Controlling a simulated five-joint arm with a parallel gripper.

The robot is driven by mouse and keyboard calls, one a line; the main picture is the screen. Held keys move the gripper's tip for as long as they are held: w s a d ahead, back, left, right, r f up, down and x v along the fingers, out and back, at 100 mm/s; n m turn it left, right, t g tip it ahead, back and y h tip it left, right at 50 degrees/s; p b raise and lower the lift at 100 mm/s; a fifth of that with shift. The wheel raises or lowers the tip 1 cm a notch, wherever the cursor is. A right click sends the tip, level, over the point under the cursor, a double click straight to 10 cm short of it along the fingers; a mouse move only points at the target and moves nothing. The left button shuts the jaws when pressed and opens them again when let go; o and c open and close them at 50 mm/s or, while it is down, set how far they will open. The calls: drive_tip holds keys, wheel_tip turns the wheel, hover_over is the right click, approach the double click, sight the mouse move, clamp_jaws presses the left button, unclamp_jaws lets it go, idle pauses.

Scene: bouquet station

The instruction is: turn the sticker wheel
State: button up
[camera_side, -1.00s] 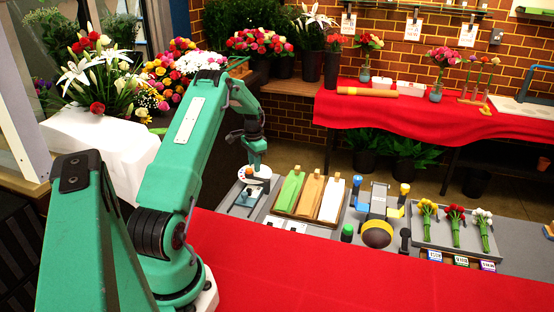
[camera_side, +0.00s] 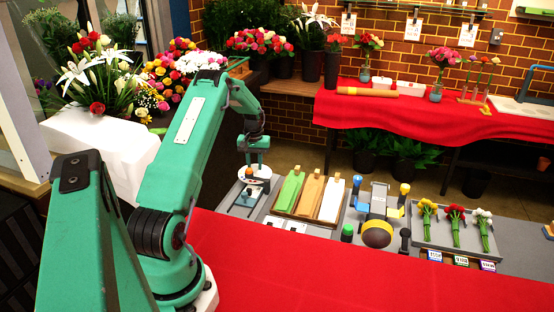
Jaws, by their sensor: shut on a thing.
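The sticker wheel (camera_side: 262,173) is a white disc on a small stand at the left end of the grey work surface. My gripper (camera_side: 253,168) points down at the top of the wheel, with its fingers around a small orange-brown knob (camera_side: 249,172). It is shut on the knob. The fingers hide part of the knob and of the disc's far side.
Right of the wheel is a tray (camera_side: 300,215) with green, brown and white wraps. The red cloth (camera_side: 330,280) in front is clear.

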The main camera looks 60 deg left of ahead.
sight(255, 165)
drive_tip(key=n, duration=0.6)
idle(0.5)
drive_tip(key=o, duration=1)
drive_tip(key=shift+r, duration=0.15)
drive_tip(key=shift+r, duration=3.8)
